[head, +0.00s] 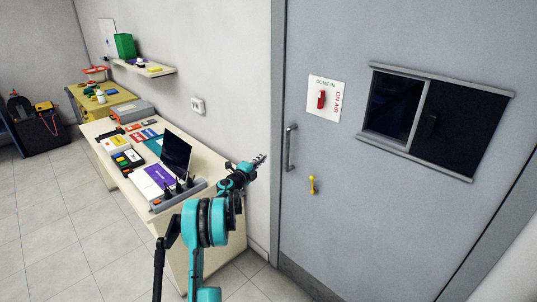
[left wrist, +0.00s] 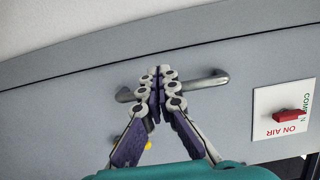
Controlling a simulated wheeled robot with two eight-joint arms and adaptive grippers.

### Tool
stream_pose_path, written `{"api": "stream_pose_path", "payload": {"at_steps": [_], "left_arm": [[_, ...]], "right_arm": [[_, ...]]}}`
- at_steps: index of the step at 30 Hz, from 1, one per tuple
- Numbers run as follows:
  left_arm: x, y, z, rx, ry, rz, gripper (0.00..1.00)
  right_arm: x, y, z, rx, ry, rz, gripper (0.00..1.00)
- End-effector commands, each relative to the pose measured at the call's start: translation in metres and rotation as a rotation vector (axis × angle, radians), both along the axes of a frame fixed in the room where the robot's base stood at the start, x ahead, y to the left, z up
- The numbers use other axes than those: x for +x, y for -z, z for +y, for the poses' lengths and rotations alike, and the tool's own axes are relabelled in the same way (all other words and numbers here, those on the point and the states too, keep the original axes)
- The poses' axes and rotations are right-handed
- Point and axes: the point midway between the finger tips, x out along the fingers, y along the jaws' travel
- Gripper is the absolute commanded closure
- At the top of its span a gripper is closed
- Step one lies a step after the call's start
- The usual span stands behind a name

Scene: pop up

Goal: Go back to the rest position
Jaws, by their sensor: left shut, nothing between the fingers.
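My left gripper (head: 261,159) is raised in the air in the head view, at the end of my teal arm, in front of the wall just left of the grey door (head: 420,220). In the left wrist view the same gripper (left wrist: 159,72) has its fingers together with nothing between them. Behind the fingers there is the door handle (left wrist: 208,82); I cannot tell the exact gap, but the head view shows the fingers apart from the handle (head: 290,148). My right gripper is in neither view.
A sign with a red switch (head: 321,99) and a sliding window (head: 432,118) are on the door. A yellow lever (head: 312,185) sits below the handle. A cluttered desk (head: 205,205) stands left of my arm, under a shelf (head: 150,69). The tiled floor (head: 60,235) at left is clear.

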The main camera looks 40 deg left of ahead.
Motion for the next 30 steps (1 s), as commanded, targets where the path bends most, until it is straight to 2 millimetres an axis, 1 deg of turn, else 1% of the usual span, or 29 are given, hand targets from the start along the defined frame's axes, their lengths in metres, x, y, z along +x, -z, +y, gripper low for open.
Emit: {"api": "stream_pose_path", "payload": {"at_steps": [3, 8, 10, 11, 14, 17, 18, 20, 21, 22, 23, 24, 26, 28, 29, 30], "left_arm": [[-0.006, 0.000, 0.000, 0.000, 0.001, 0.000, 1.00], [-0.007, 0.000, 0.000, 0.000, 0.001, 0.000, 1.00], [-0.006, -0.003, -0.001, -0.004, -0.001, -0.003, 1.00], [-0.005, -0.008, -0.003, -0.009, -0.005, -0.008, 1.00], [-0.002, -0.038, -0.017, -0.052, -0.029, -0.044, 1.00], [-0.001, -0.087, -0.042, -0.138, -0.082, -0.100, 1.00], [-0.003, -0.107, -0.055, -0.185, -0.108, -0.123, 1.00], [-0.010, -0.136, -0.074, -0.263, -0.150, -0.153, 1.00], [-0.016, -0.152, -0.087, -0.318, -0.178, -0.168, 1.00], [-0.021, -0.162, -0.097, -0.360, -0.199, -0.177, 1.00], [-0.028, -0.171, -0.107, -0.401, -0.221, -0.182, 1.00], [-0.037, -0.181, -0.121, -0.459, -0.247, -0.186, 1.00], [-0.053, -0.191, -0.142, -0.547, -0.287, -0.184, 1.00], [-0.074, -0.195, -0.168, -0.652, -0.332, -0.169, 1.00], [-0.085, -0.195, -0.179, -0.696, -0.351, -0.159, 1.00], [-0.099, -0.193, -0.195, -0.756, -0.375, -0.141, 1.00]], "right_arm": [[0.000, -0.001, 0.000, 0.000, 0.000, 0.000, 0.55], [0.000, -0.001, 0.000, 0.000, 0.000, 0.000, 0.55], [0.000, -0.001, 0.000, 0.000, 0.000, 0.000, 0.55], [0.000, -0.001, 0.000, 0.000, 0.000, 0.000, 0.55], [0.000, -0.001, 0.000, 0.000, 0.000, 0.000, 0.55], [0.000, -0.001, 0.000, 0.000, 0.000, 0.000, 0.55], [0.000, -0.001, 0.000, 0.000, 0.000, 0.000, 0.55], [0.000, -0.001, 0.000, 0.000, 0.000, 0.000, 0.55], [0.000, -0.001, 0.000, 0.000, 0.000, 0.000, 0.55], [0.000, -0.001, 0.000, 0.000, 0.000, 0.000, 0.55], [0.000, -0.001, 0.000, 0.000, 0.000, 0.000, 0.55], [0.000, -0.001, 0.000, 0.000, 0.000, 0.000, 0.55], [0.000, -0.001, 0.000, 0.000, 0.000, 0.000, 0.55], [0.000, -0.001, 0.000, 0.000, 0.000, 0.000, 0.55], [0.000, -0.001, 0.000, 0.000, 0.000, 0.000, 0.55], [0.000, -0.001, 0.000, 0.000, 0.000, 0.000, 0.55]]}}
